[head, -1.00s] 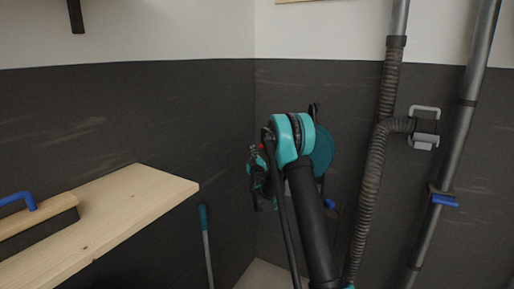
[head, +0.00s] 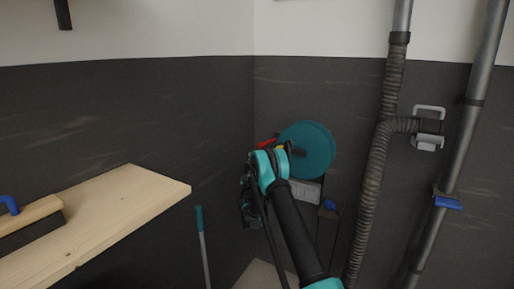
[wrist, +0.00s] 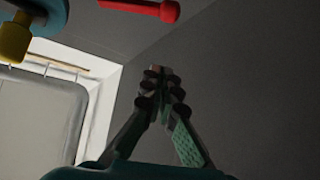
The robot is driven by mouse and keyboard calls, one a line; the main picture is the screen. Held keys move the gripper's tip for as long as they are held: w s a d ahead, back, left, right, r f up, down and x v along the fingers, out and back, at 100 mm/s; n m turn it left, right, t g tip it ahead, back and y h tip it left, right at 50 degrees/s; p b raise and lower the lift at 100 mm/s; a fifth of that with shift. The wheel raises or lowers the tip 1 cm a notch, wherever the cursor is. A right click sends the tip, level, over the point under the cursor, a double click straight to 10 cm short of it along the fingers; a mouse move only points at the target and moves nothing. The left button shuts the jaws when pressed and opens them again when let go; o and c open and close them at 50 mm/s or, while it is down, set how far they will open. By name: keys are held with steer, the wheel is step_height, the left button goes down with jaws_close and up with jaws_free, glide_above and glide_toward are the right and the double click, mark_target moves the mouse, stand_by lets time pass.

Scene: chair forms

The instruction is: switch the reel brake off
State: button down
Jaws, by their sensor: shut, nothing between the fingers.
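The teal cable reel (head: 312,150) stands in the corner by the dark wall, its round face largely in view in the head view. A red lever (head: 266,142) shows at its left, just above my arm. In the wrist view a red handle (wrist: 145,9) crosses the top, with a yellow knob (wrist: 14,40) and a teal part (wrist: 48,10) at the upper left. My gripper (wrist: 163,76) is shut and empty, its fingertips below the red handle in that picture and apart from it. In the head view my gripper is dark and partly hidden beside my arm's joint.
A wooden shelf (head: 110,215) juts in at the left with a blue-handled tool (head: 30,220) on it. A teal-topped pole (head: 201,235) stands by the wall. A ribbed hose (head: 370,200) and metal pipe (head: 455,150) run down the right. A light-grey box (head: 305,190) sits below the reel.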

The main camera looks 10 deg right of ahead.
mark_target(267, 143)
steer(key=shift+w, duration=0.1)
steer(key=w+d+r, duration=0.3)
steer(key=w, duration=0.4)
steer(key=shift+w+d+r, duration=0.15)
steer(key=shift+w+d, duration=0.25)
stand_by(0.5)
